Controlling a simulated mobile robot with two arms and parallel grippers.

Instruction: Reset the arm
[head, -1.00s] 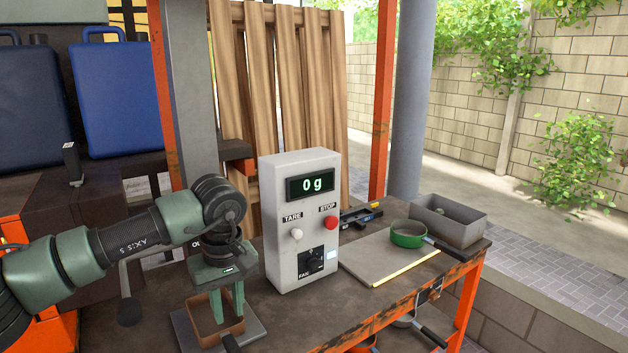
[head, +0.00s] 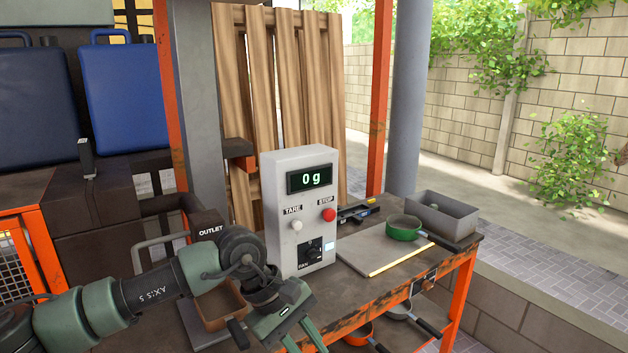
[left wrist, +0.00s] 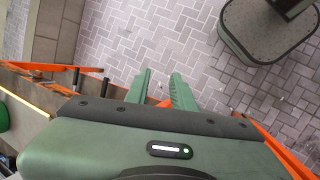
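My left arm comes in from the left in the head view. Its gripper (head: 303,340) points down and toward the front, at the front edge of the workbench, to the right of the brown square pan. In the left wrist view the two green fingers (left wrist: 160,88) are apart with nothing between them, and paved ground shows beyond. The brown pan (head: 222,318) stands on a grey plate (head: 196,330) under the outlet, partly hidden by my arm. My right gripper is in neither view.
The white control box (head: 283,255) reads 0 g and stands close behind my left gripper. To its right are a grey board (head: 375,250), a green round pan (head: 404,231) and a grey bin (head: 453,222). Orange and grey pans (head: 359,335) hang or lie below the bench.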

